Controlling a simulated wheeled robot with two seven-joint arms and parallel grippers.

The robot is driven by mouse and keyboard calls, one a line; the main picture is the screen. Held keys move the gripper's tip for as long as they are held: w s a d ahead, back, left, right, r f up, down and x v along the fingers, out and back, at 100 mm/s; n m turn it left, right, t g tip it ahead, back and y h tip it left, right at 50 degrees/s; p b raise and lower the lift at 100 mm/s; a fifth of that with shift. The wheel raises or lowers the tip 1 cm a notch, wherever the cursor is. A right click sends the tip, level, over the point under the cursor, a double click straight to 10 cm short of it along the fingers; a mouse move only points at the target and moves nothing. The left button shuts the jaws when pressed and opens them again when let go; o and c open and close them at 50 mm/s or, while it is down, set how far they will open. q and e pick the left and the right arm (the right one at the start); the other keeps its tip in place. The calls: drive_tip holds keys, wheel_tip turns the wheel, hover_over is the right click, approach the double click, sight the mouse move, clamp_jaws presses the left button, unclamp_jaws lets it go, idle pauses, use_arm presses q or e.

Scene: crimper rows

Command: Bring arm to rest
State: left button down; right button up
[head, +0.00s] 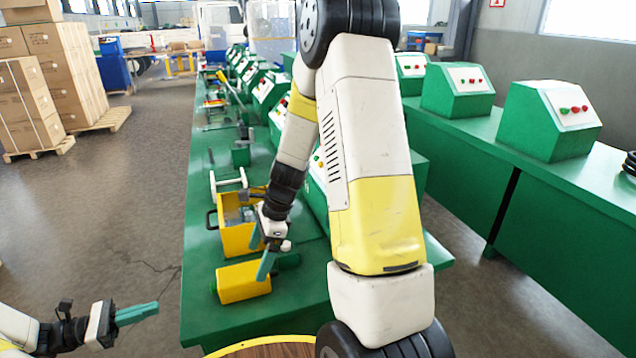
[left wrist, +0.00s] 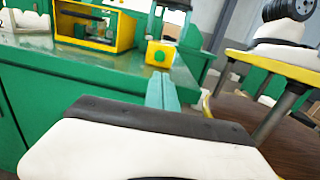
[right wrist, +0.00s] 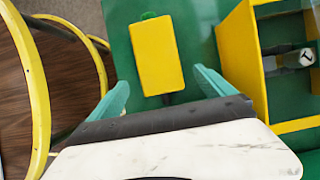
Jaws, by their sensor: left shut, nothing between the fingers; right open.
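My left gripper (head: 137,314) is low at the left in the head view, off the table's left side, its fingers together and empty. The closed fingers (left wrist: 162,92) show in the left wrist view, pointing toward the green table. My right gripper (head: 262,250) is over the near end of the green table (head: 205,325), close to a yellow block (head: 232,284). In the right wrist view its fingers (right wrist: 160,93) are spread wide with nothing held. The yellow block (right wrist: 157,55) lies ahead of them; whether a finger touches it I cannot tell.
A yellow open bin (head: 232,240) stands behind the block; it also shows in the right wrist view (right wrist: 237,50). Green control boxes (head: 551,118) line the right bench. A round, yellow-rimmed wooden surface (head: 280,350) is in front. The left floor is clear up to stacked cartons (head: 30,105).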

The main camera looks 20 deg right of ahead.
drive_tip(key=v, duration=0.4)
drive_tip(key=shift+r, duration=0.4)
use_arm(q)
drive_tip(key=s+d+r+m+g+y, duration=0.25)
drive_tip(key=r+m+y, duration=0.25)
drive_tip(key=r, duration=0.5)
drive_tip(key=s+d+r+m+g+y, duration=0.1)
drive_tip(key=d+r+m+y, duration=0.2)
drive_tip(key=r+m+y, duration=0.5)
drive_tip(key=s+d+r+m+t+y, duration=0.1)
drive_tip(key=s+r+m+t, duration=0.2)
drive_tip(key=s+r, duration=0.3)
drive_tip(key=s+d+r+m+t+y, duration=0.1)
drive_tip(key=s+r+t, duration=0.4)
drive_tip(key=r, duration=0.6)
drive_tip(key=shift+s+m+y, duration=0.7)
drive_tip(key=shift+m, duration=0.5)
use_arm(e)
drive_tip(key=s+d+r+n+t+h, duration=0.1)
drive_tip(key=s+d+r+n+t, duration=0.1)
drive_tip(key=s+r+n, duration=0.6)
drive_tip(key=s+d+r+n+t+h, duration=0.1)
drive_tip(key=s+d+r+n+t, duration=0.2)
drive_tip(key=s+r+n, duration=0.6)
wheel_tip(320, 180, up, 5)
drive_tip(key=shift+s+d+n+t, duration=0.2)
drive_tip(key=shift+n+t, duration=0.4)
drive_tip(key=shift+n, duration=0.2)
